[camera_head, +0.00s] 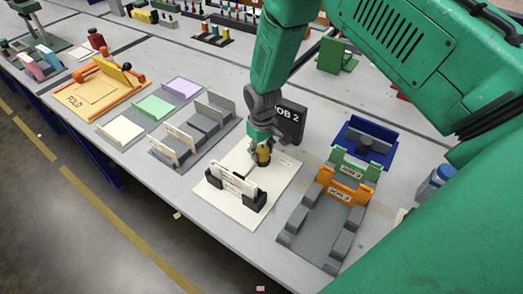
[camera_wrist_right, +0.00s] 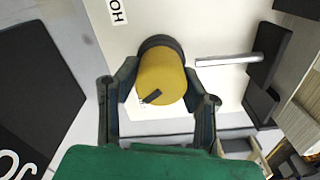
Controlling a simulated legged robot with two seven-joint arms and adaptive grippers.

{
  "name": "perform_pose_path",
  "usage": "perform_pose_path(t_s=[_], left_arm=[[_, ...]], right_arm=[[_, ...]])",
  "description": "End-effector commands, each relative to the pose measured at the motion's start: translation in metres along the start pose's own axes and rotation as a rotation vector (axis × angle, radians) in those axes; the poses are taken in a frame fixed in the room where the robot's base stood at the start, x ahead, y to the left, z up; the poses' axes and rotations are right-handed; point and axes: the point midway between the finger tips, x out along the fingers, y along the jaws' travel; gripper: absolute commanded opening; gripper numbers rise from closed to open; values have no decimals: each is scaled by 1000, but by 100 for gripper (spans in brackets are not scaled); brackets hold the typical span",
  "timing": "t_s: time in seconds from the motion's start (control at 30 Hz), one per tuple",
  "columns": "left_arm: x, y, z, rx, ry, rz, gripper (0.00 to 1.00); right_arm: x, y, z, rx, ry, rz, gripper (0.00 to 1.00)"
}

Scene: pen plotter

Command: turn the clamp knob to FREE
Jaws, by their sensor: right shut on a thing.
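The clamp knob (camera_wrist_right: 165,76) is a yellow cylinder with a dark collar, on a white base plate (camera_head: 275,193). A dark pointer mark shows on the knob's near face in the right wrist view. My right gripper (camera_head: 261,146) is shut on the knob, with one finger on each side of it (camera_wrist_right: 160,92). In the head view the knob (camera_head: 263,157) shows just below the fingers. A partly cut-off label (camera_wrist_right: 117,12) reads "HO" on the plate. No FREE marking is readable. My left gripper is not in view.
A metal rod (camera_wrist_right: 228,60) leads from beside the knob toward black holders (camera_head: 248,203) with white cards. A dark "JOB 2" sign (camera_head: 291,121) stands close behind the gripper. A grey rack (camera_head: 312,236) with orange and green labelled pieces stands right. Grey card slots (camera_head: 205,123) stand left.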

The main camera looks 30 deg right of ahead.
Motion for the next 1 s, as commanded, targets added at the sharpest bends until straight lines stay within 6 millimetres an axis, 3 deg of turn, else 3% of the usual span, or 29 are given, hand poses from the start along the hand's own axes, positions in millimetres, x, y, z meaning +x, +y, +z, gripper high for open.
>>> perform_pose_path(t_s=[0.03, 0.33, 0.87, 0.9, 0.97, 1.0], left_arm=[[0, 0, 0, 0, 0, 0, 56], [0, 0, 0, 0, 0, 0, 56], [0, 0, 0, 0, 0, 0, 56], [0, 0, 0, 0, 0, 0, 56], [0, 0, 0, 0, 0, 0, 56], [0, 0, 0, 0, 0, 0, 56]], right_arm=[[3, -2, 8, -27, -20, -5, 7], [4, 0, 8, -139, -21, -5, 7], [4, 2, 9, -163, -22, -3, 7], [4, 2, 9, -163, -22, -3, 39], [4, 2, 8, -162, -20, -3, 56], [4, 2, 7, -162, -18, -3, 56]])
